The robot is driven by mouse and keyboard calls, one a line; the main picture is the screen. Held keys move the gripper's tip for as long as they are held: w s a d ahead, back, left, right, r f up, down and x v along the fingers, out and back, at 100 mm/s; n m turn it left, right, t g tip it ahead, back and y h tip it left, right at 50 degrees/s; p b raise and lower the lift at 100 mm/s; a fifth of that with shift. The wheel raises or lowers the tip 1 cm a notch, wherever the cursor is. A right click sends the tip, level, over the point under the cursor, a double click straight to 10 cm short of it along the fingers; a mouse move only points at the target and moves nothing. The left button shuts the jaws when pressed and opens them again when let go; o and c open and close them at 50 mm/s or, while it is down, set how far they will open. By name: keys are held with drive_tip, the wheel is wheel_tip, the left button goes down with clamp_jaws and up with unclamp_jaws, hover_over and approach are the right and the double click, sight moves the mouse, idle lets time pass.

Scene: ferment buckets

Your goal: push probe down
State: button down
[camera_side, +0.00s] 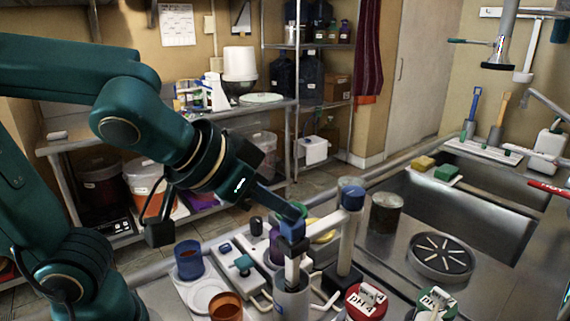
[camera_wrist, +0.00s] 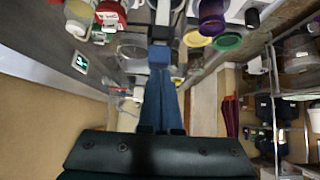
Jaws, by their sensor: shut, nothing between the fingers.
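The probe (camera_side: 292,264) looks like a pale upright stem with a blue block (camera_side: 292,229) on top. Its lower end goes into a metal cylinder (camera_side: 291,299) at the front of the bench; the tip inside is hidden. My gripper (camera_side: 294,211) is shut and empty, with its fingertips at the top of the blue block. I cannot tell whether they touch it. In the wrist view my shut blue fingers (camera_wrist: 160,78) point at the blue block (camera_wrist: 159,55).
A stand with a blue cap (camera_side: 352,197) rises just right of the probe. A blue cup (camera_side: 188,260), an orange cup (camera_side: 226,306) and red (camera_side: 366,301) and green (camera_side: 437,302) pH-marked lids stand nearby. A sink (camera_side: 470,205) lies to the right.

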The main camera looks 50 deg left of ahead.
drive_tip(key=shift+s+a+f, duration=0.15)
drive_tip(key=shift+f, duration=0.25)
drive_tip(key=r, duration=0.4)
drive_tip(key=shift+w+r, duration=0.2)
drive_tip(key=v, duration=1)
drive_tip(key=shift+d+r, duration=0.25)
